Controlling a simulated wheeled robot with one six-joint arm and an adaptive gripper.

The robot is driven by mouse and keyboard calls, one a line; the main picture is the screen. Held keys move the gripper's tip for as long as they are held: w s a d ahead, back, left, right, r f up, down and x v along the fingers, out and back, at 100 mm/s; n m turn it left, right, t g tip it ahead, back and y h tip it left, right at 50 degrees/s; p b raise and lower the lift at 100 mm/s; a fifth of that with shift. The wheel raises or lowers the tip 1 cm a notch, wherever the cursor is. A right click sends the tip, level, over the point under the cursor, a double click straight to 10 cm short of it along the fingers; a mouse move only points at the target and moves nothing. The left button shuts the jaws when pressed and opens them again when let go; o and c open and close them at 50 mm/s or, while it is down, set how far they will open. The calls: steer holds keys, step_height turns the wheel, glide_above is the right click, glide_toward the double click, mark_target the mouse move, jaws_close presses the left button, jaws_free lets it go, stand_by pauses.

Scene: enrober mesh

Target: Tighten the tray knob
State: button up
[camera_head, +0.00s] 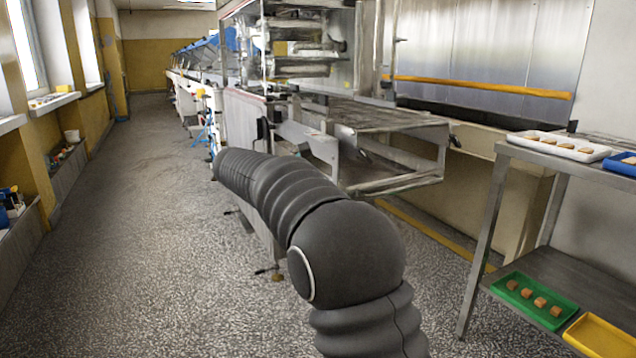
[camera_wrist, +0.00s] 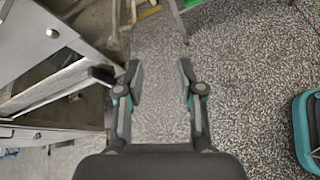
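In the wrist view my gripper (camera_wrist: 160,72) is open and empty, its two fingers apart over bare speckled floor. A dark knob-like part (camera_wrist: 102,75) sticks out from the grey metal machine frame (camera_wrist: 55,50), just left of the left finger. I cannot tell from this view whether it touches the finger or how tight it is. In the head view the machine (camera_head: 330,140) has an open metal frame at its near end. My dark arm reaches toward it and hides part of its lower side. My gripper is hidden there.
At right a metal shelf stand (camera_head: 490,235) holds a white tray (camera_head: 535,145) and a blue tray (camera_head: 622,166) on top. Below are a green tray (camera_head: 515,299) and a yellow tray (camera_head: 598,338). The floor aisle (camera_head: 130,220) at left is clear.

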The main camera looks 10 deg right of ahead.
steer(key=w+a+f+n+t+h, duration=0.1)
steer(key=w+a+n+h, duration=0.15)
steer(key=w+a, duration=0.3)
steer(key=w+a+f+n+h, duration=0.2)
steer(key=w+a+h, duration=0.15)
steer(key=a, duration=0.25)
steer(key=w+d+y, duration=0.1)
steer(key=w+d, duration=0.3)
steer(key=d, duration=0.9)
steer(key=shift+r, duration=0.15)
steer(key=shift+w+d, duration=0.1)
jaws_close()
